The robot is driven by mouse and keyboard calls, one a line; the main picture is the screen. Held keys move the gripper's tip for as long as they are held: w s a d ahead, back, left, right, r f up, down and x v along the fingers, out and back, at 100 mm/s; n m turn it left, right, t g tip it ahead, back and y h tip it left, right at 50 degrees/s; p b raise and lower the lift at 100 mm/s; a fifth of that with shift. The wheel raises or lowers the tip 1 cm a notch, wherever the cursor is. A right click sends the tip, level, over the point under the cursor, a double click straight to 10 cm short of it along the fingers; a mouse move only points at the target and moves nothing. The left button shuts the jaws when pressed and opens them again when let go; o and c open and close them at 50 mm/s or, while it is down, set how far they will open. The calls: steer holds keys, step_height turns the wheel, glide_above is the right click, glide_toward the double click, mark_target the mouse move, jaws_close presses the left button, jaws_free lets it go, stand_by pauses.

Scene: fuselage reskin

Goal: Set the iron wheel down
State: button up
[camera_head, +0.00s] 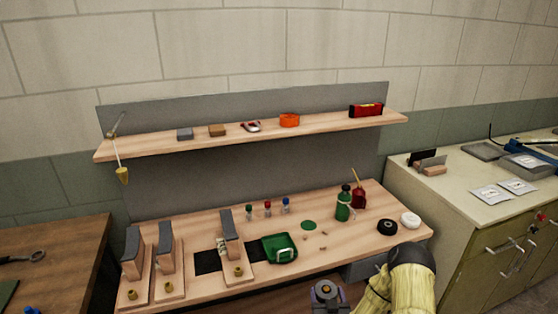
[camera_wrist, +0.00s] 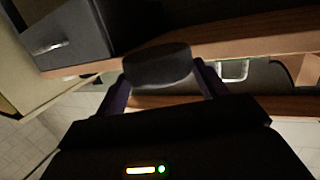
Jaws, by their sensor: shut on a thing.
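The iron wheel (camera_wrist: 157,65) is a dark, thick disc held between the two fingers of my gripper (camera_wrist: 160,85) in the wrist view. In the head view my gripper (camera_head: 328,293) is at the bottom, right of centre, in front of the bench's front edge, with the grey wheel (camera_head: 325,287) at its tip. The gripper is shut on the wheel. The wheel looks clear of the workbench (camera_head: 290,262); its exact height cannot be told.
A shelf (camera_head: 215,145) runs above. Bare wood shows right of the pouch.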

step_height(320, 180, down, 5)
steer(key=b, duration=0.5)
step_height(320, 180, up, 12)
steer(key=p, duration=1.3)
glide_above(327, 294)
steer(key=s, duration=0.1)
steer(key=s+r, duration=0.1)
steer(key=s, duration=0.1)
steer(key=s+r, duration=0.1)
steer(key=shift+s, duration=0.25)
steer(key=shift+d, duration=0.1)
